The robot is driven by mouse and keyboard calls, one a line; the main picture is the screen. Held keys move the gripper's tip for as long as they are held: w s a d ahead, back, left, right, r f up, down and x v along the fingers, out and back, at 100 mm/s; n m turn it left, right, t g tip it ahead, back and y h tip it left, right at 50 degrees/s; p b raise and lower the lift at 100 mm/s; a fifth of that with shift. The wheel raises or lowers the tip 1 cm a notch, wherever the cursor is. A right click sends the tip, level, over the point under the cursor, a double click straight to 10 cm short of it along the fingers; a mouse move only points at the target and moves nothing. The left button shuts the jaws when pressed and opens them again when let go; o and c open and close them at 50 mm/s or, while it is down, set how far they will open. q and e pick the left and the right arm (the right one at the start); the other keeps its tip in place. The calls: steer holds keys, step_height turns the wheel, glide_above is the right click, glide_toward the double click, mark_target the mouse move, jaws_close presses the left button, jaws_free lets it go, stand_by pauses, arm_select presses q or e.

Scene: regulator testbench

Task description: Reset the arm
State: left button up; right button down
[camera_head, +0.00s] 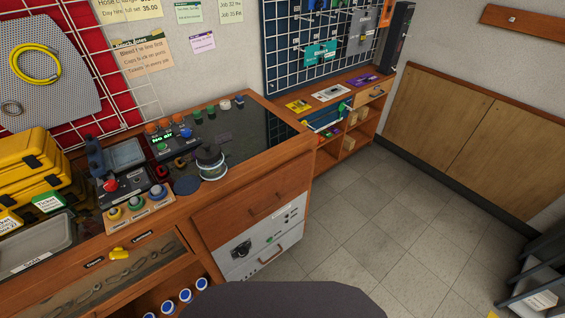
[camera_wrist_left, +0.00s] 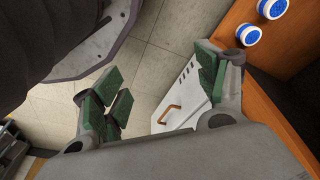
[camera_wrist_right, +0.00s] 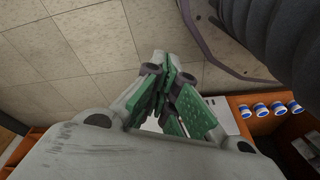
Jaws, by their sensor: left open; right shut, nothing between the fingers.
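My left gripper (camera_wrist_left: 157,92) shows in the left wrist view. Its green-padded fingers are spread apart with nothing between them, above the floor and a white drawer front with a brown handle (camera_wrist_left: 170,113). My right gripper (camera_wrist_right: 170,90) shows in the right wrist view. Its green-padded fingers are closed together and empty, with the tiled floor behind them. Neither gripper shows in the head view, so their placement relative to the bench top is hidden there.
A wooden workbench (camera_head: 245,184) carries yellow cases (camera_head: 35,163), a regulator-like round part (camera_head: 211,162) and several coloured knobs. Blue-and-white cylinders (camera_head: 185,296) sit on its lower shelf; they also show in the right wrist view (camera_wrist_right: 277,108).

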arm_select(q)
steer(key=s+a+p, duration=0.3)
steer(key=s+p, duration=0.6)
steer(key=s, duration=0.1)
steer(key=s+a+r+g+p, duration=0.1)
steer(key=s+a+p, duration=0.2)
steer(key=s+p, duration=0.6)
steer(key=shift+s+a+y+p, duration=0.3)
steer(key=shift+s+a+y, duration=0.05)
steer(key=shift+y, duration=0.05)
arm_select(e)
steer(key=s+d, duration=0.3)
steer(key=s, duration=0.7)
steer(key=s+d+r+g, duration=0.1)
steer(key=s+d, duration=0.2)
steer(key=s, duration=0.6)
steer(key=shift+s+d+h, duration=0.35)
steer(key=shift+h, duration=0.05)
arm_select(q)
steer(key=shift+f, duration=0.1)
arm_select(e)
steer(key=shift+f, duration=0.1)
arm_select(q)
step_height(320, 180, down, 4)
steer(key=b, duration=0.4)
steer(key=shift+f+b, duration=0.15)
steer(key=shift+b, duration=0.25)
arm_select(e)
step_height(320, 180, down, 4)
steer(key=shift+f, duration=0.15)
